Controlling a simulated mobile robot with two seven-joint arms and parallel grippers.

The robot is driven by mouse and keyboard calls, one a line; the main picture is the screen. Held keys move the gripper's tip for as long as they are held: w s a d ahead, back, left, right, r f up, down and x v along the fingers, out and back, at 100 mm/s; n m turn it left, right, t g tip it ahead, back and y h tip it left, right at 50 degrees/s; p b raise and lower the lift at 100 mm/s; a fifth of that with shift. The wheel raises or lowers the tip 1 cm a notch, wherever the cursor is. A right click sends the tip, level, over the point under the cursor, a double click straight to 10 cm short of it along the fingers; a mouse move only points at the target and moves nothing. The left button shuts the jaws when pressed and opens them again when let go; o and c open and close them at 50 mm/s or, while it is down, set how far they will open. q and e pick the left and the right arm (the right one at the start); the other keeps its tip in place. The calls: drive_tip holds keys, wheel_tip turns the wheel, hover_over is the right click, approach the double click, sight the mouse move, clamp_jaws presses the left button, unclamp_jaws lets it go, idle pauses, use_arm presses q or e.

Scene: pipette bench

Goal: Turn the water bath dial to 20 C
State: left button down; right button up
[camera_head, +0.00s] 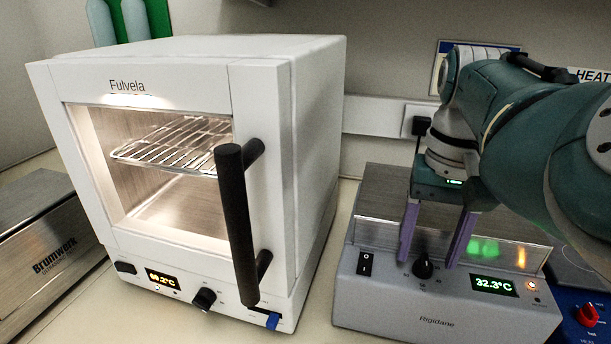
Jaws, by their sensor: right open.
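The water bath (437,316) is a grey box labelled "Rigidane" at the lower right. Its display (494,285) reads 32.3°C in green, with a lit orange lamp beside it. Its black dial (423,268) is on the sloped front, between the power switch (365,263) and the display. My right gripper (428,262) comes down from the upper right with two purple fingers. It is open, with one finger on each side of the dial; I cannot tell whether either touches it. The dial's scale marks are too small to read. My left gripper is not in view.
A white oven (310,190) labelled "Fulvela" with a black door handle (238,222) stands left of the bath. A steel "Brumwerk" box (45,255) is at far left. A blue device with a red knob (587,315) is at the right edge.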

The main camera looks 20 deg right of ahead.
drive_tip(key=shift+f, duration=0.45)
clamp_jaws()
idle(0.3)
